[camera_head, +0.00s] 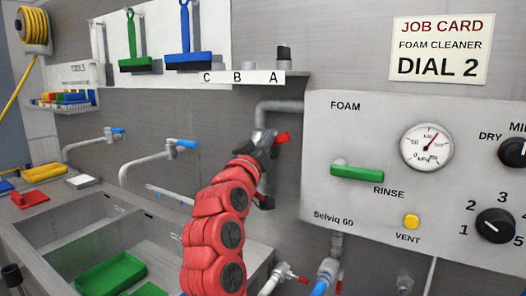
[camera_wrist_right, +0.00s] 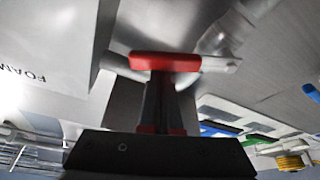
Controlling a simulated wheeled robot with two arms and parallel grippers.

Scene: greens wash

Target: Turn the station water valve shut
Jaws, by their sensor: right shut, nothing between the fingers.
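A valve with a red handle (camera_head: 283,138) sits on the grey pipe (camera_head: 280,105) just left of the foam panel. In the right wrist view the red handle (camera_wrist_right: 165,62) lies crosswise, straight ahead of the fingers. My right gripper (camera_head: 264,142) is at the valve, directly left of the handle in the head view, and hides part of the valve body. In the wrist view my right gripper (camera_wrist_right: 160,103) is shut with nothing held, its tips close to the handle's middle; I cannot tell whether they touch. My left gripper is not in view.
The foam panel (camera_head: 350,208) with gauge, green RINSE handle (camera_head: 357,173) and dials stands close on the right. A shelf (camera_head: 250,77) marked C, B, A is above. A sink (camera_head: 75,235) and taps (camera_head: 150,158) are left. More red and blue valve handles (camera_head: 320,288) are below.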

